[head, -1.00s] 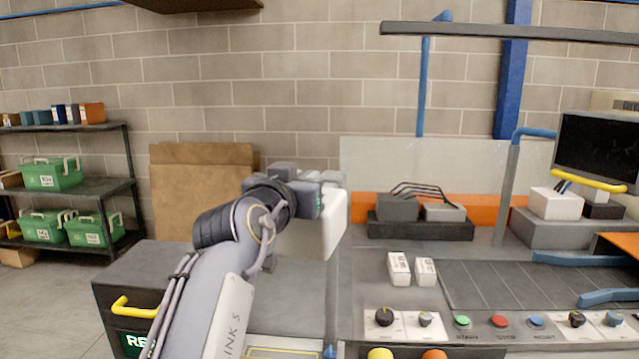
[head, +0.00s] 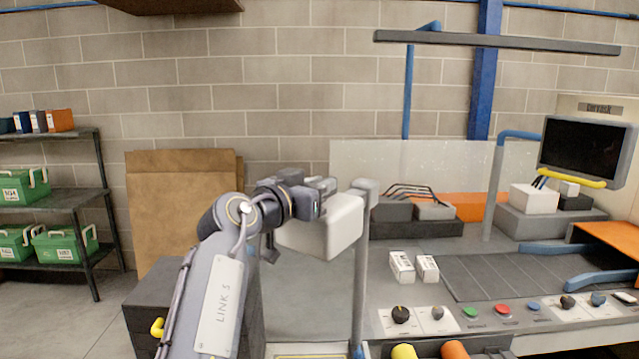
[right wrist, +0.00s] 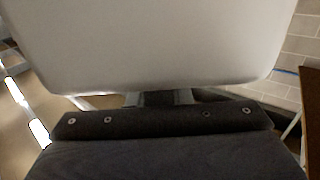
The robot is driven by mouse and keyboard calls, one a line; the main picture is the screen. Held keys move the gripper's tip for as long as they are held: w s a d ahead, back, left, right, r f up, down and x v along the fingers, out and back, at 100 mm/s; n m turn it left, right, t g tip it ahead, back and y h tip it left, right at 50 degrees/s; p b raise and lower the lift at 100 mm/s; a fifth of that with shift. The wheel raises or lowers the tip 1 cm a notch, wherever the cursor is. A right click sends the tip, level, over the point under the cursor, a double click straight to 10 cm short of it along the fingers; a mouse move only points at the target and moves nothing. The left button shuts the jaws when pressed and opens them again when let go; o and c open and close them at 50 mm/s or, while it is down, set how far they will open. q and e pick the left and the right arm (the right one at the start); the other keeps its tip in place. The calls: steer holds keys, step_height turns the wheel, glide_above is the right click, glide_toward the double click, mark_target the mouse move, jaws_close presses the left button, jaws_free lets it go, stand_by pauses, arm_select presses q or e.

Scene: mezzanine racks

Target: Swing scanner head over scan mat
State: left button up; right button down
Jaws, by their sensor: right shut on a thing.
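The scanner head (head: 325,230), a white rounded box, hangs beside an upright grey post (head: 362,270) left of the bench's middle. My right gripper (head: 322,188) is shut at the head's upper side; its fingertips are partly hidden. In the right wrist view the scanner head (right wrist: 150,45) fills the upper part, close in front of my gripper. A yellow-edged flat piece (head: 310,356) shows at the bottom edge, mostly cut off; I cannot tell if it is the scan mat. My left gripper is not in view.
Two small white boxes (head: 402,266) stand right of the post, beside a dark lined panel (head: 500,275). Knobs and buttons (head: 470,312) line the front. A monitor (head: 585,150) stands at right. A dark cabinet (head: 150,300) and shelves with green crates (head: 65,243) are at left.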

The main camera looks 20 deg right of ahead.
steer(key=shift+r, duration=0.25)
steer(key=c, duration=1.3)
jaws_free()
steer(key=shift+f, duration=0.1)
steer(key=shift+f, duration=0.1)
steer(key=b+v, duration=0.2)
steer(key=v, duration=0.6)
steer(key=shift+w, duration=0.1)
